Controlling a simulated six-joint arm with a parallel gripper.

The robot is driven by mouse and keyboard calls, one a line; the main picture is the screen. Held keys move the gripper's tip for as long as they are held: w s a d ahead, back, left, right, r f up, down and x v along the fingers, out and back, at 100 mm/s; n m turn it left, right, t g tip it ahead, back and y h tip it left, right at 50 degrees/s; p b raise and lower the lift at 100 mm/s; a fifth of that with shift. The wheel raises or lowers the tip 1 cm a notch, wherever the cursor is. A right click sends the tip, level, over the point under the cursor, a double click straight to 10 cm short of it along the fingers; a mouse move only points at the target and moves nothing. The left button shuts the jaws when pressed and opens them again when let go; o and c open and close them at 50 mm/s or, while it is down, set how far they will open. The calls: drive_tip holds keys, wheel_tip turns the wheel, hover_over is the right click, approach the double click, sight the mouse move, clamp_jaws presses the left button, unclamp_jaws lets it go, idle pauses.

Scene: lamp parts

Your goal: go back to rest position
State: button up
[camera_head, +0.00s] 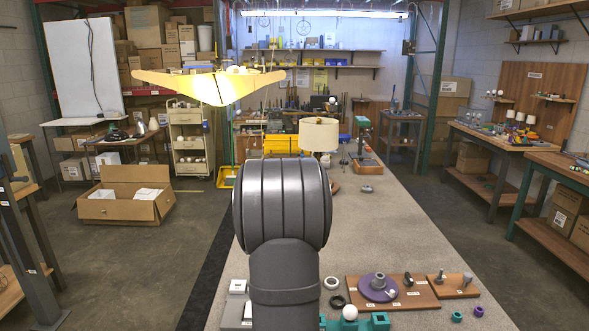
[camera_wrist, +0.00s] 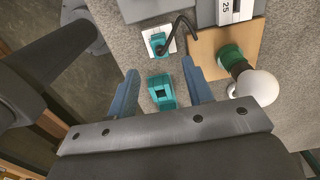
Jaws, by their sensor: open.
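My gripper (camera_wrist: 160,67) shows in the wrist view, its two blue-grey fingers wide apart with nothing gripped. A teal block with a square opening (camera_wrist: 162,92) shows between the fingers in the picture, apart from both; its height relative to them is hard to judge. A white bulb with a green base (camera_wrist: 254,88) lies right of the fingers, at a wooden board (camera_wrist: 207,47). A black bent rod (camera_wrist: 184,30) and a small teal part on a white square (camera_wrist: 158,43) are beyond the fingertips. In the head view my arm fills the centre and my gripper is hidden.
In the head view, a purple disc (camera_head: 378,289) with a grey part sits on a wooden board (camera_head: 412,299). A white ball (camera_head: 350,312) and teal parts are at the front edge. A lamp with a cream shade (camera_head: 319,134) stands farther back. The worktop's right middle (camera_head: 400,235) is clear.

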wheel_tip(320, 180, down, 8)
drive_tip(key=shift+f, duration=0.2)
drive_tip(key=shift+o, duration=0.2)
drive_tip(key=shift+r, duration=0.1)
idle(0.7)
drive_tip(key=o, duration=1.1)
drive_tip(key=shift+d+r+n+t, duration=0.15)
drive_tip(key=shift+d+n+t, duration=0.05)
drive_tip(key=shift+n+t, duration=0.25)
drive_tip(key=shift+d+r+n+t, duration=0.2)
drive_tip(key=shift+n+t, duration=0.15)
drive_tip(key=shift+n, duration=0.3)
drive_tip(key=s+d+r+n+t, duration=0.4)
drive_tip(key=s+r+n+t, duration=0.3)
drive_tip(key=r+n+t, duration=0.65)
drive_tip(key=shift+n+g, duration=0.95)
drive_tip(key=x, duration=0.3)
drive_tip(key=f+x, duration=0.1)
drive_tip(key=x, duration=0.7)
drive_tip(key=shift+s+d+f, duration=0.15)
drive_tip(key=shift+s+d, duration=0.1)
drive_tip(key=shift+s, duration=0.1)
